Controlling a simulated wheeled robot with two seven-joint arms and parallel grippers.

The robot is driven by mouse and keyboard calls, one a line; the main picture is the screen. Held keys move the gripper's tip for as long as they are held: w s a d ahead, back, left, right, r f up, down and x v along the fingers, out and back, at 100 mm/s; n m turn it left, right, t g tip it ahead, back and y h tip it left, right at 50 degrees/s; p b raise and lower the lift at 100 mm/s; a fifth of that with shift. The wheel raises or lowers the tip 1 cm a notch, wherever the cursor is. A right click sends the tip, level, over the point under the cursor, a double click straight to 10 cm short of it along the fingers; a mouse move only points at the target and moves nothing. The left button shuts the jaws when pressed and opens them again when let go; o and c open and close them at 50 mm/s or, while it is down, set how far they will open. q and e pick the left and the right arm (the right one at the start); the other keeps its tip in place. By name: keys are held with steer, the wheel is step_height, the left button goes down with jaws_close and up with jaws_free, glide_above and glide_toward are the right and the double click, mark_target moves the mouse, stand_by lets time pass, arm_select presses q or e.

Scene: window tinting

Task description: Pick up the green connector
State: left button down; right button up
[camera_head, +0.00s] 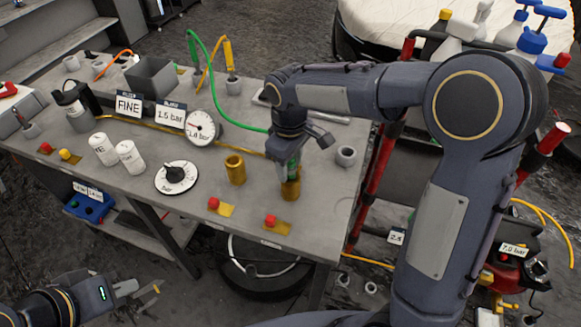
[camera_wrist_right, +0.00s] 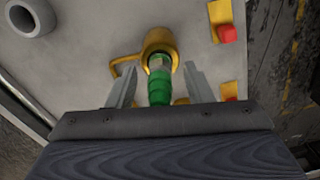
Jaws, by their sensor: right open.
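The green connector (camera_wrist_right: 160,88) lies between the two fingers of my right gripper (camera_wrist_right: 160,72) in the right wrist view. Clear gaps show on both sides, so the gripper is open around it. The connector's far end meets a brass fitting (camera_wrist_right: 158,42); whether it is seated there I cannot tell. In the head view my right gripper (camera_head: 289,166) points down over the brass fitting (camera_head: 290,189) near the bench's right front, and the connector (camera_head: 294,160) is mostly hidden. My left gripper (camera_head: 146,288) is off the bench at lower left; its opening is unclear.
On the bench (camera_head: 320,215), a second brass cylinder (camera_head: 235,169) stands left of my right gripper. A red button (camera_head: 271,221) is in front and a grey cup (camera_head: 346,156) to the right. A gauge (camera_head: 201,128), a dial (camera_head: 177,177) and a green hose (camera_head: 205,70) are further left.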

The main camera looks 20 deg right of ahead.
steer(key=shift+f, duration=0.15)
jaws_close()
stand_by(0.4)
